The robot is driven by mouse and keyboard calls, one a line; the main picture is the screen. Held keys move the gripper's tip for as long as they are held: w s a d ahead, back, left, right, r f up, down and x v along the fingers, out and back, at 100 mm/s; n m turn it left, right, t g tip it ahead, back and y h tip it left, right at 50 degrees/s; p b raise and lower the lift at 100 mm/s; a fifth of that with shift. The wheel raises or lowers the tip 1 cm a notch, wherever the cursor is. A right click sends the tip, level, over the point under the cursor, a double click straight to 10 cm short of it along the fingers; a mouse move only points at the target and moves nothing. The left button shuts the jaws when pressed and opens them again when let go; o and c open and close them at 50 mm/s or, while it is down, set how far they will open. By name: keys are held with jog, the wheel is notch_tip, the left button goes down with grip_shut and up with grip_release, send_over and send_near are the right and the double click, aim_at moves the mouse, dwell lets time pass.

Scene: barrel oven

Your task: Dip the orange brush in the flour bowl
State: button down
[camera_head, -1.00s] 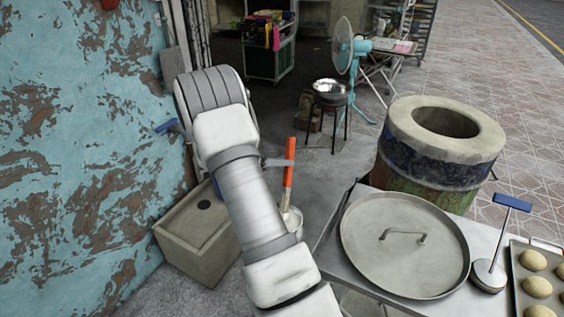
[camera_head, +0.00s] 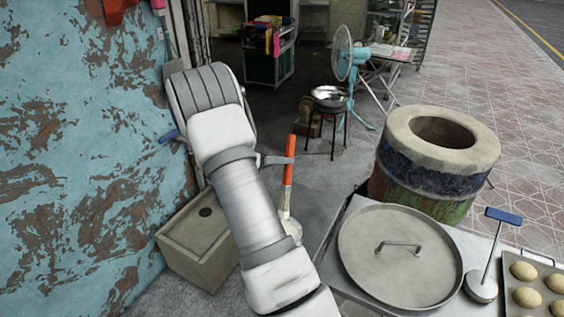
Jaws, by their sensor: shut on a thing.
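My gripper (camera_head: 273,160) is mostly hidden behind my arm; one thin grey part shows, reaching right to the brush. It is shut on the orange brush (camera_head: 289,165), gripping its upper handle. The brush is almost upright, with a pale lower end (camera_head: 290,227) beside my arm. I cannot tell from this view whether that end touches anything. A shiny metal bowl (camera_head: 330,96) sits on a dark stand farther back, right of the brush. Its contents are not clear, so I cannot tell whether it is the flour bowl.
A metal table (camera_head: 328,262) at the front right holds a round lid (camera_head: 370,250), a blue-handled tool (camera_head: 482,288) and a tray of dough balls (camera_head: 550,264). A barrel oven (camera_head: 425,165) stands behind it. A concrete basin (camera_head: 180,262) stands left, by the peeling wall (camera_head: 70,150).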

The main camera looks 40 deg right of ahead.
notch_tip(320, 180, up, 10)
jog(key=p, duration=0.7)
jog(key=shift+r+p, duration=0.2)
jog(key=shift+p, duration=0.15)
